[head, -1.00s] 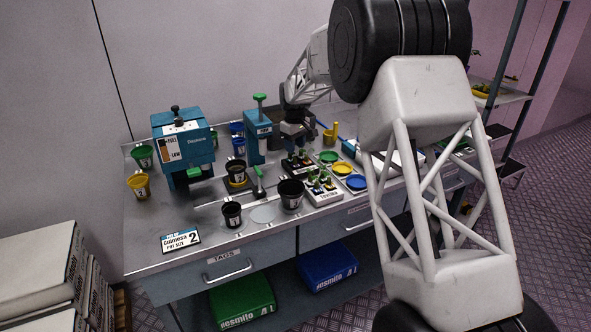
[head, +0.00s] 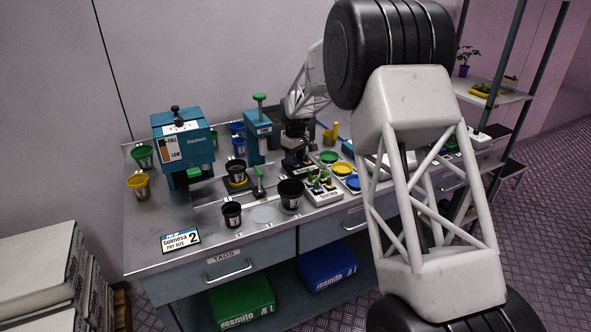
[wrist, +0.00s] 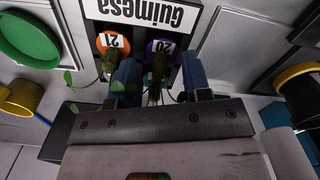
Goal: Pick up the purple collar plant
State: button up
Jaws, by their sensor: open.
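In the wrist view, the plant with the purple collar (wrist: 160,47), tagged 20, sits in a black tray labelled Guimesa (wrist: 140,14). Its stem and leaves show between the two blue fingers of my gripper (wrist: 160,78). My gripper is open, with one finger on each side of the plant; contact cannot be told. A plant with an orange collar (wrist: 113,43), tagged 21, stands just left of the left finger.
Green (head: 329,156), yellow (head: 342,169) and blue (head: 354,182) discs lie to the right. A black pot (head: 290,194) and a blue press (head: 258,140) stand close on the left.

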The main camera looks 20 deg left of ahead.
dwell(0.5)
grip_shut()
jog(key=shift+r, duration=0.1)
notch_tip(320, 180, up, 10)
dwell(0.8)
jog(key=shift+w, duration=0.1)
dwell(0.5)
